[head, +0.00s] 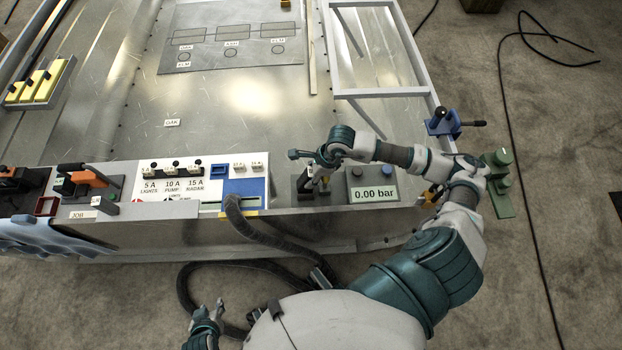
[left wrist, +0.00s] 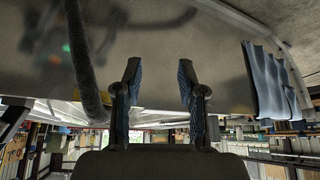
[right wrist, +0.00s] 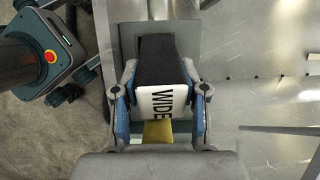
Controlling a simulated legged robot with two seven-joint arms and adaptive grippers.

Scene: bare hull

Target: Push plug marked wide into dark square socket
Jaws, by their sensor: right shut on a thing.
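The plug marked wide (right wrist: 157,62) has a dark body and a white label reading WIDE. In the right wrist view it sits between the blue fingers of my right gripper (right wrist: 158,105), which is shut on it. In the head view my right gripper (head: 319,181) points down at the front ledge of the hull, beside a dark upright block (head: 303,184). I cannot make out the dark square socket or whether the plug touches it. My left gripper (head: 208,312) hangs low in front of the hull; in the left wrist view (left wrist: 160,85) its fingers are apart and empty.
A 0.00 bar gauge box (head: 373,187) stands just right of my right gripper. A blue-and-white switch panel (head: 190,180) lies to its left, with a thick grey hose (head: 238,222) hanging in front. A blue clamp (head: 442,124) is at the right edge. The hull floor behind is largely clear.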

